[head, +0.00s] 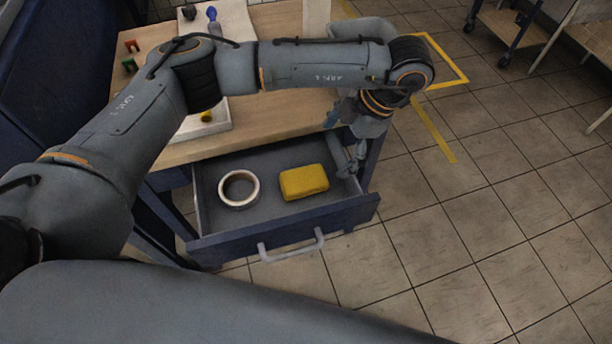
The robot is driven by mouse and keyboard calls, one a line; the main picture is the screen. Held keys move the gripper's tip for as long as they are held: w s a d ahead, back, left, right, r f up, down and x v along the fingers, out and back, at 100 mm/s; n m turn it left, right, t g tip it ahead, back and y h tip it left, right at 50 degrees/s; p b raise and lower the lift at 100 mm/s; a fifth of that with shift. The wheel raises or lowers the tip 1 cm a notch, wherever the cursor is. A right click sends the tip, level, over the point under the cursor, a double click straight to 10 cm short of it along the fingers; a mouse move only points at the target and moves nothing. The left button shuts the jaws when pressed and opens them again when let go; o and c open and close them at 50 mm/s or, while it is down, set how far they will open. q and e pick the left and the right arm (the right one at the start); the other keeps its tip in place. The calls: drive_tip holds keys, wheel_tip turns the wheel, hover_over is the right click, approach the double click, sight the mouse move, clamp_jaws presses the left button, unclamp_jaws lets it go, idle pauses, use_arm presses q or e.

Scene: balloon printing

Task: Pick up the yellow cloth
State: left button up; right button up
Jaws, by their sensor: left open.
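The yellow cloth (304,182) is a small, block-shaped, folded piece lying flat in the open drawer (262,166), right of the drawer's middle. My left arm reaches in from the left across the table. My left gripper (352,163) hangs at the right end of the drawer, to the right of the cloth and apart from it. It is open and holds nothing that I can see. Its fingers are small and partly unclear here. My right gripper is not in view.
A roll of tape (239,188) lies in the drawer left of the cloth. The drawer's front with its handle (291,245) sticks out toward me. The wooden table top (276,117) above carries a white tray and small coloured objects. Open tiled floor lies to the right.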

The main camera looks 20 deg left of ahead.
use_arm(q)
hover_over(305, 179)
drive_tip(key=d, duration=0.2)
drive_tip(key=f, duration=0.7)
drive_tip(key=shift+w+d+f+b, duration=0.2)
drive_tip(key=shift+w+b, duration=0.1)
drive_tip(key=shift+w, duration=0.1)
drive_tip(key=shift+p+x, duration=0.35)
drive_tip(key=shift+x, duration=2.35)
drive_tip(key=shift+s, duration=0.1)
drive_tip(key=c, duration=1.2)
